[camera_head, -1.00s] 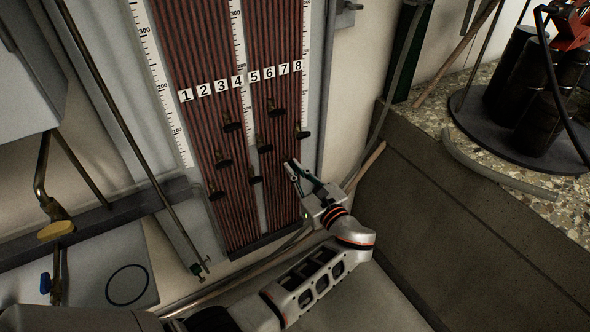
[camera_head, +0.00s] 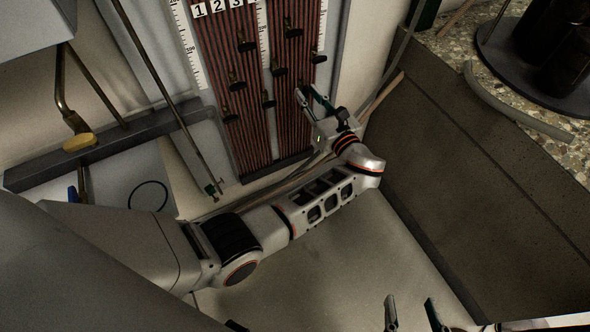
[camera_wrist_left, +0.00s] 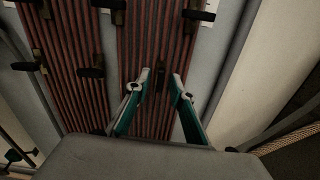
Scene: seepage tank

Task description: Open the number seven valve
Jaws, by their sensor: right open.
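The striped tube panel (camera_head: 290,128) stands upright with several small dark-handled valves at different heights. Only numbers 1 to 3 show at the top edge of the head view; number seven is out of frame. My left gripper (camera_head: 306,96) is open at the lower right of the panel, where the seventh tube's valve is mostly hidden by the fingers. My right gripper (camera_head: 411,314) is open and empty at the bottom.
The far-right valve (camera_head: 318,56) sits just above my left gripper, and another valve (camera_head: 268,101) is to its left. A concrete ledge (camera_head: 470,150) rises at right, with a grey hose (camera_head: 510,110) on it.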

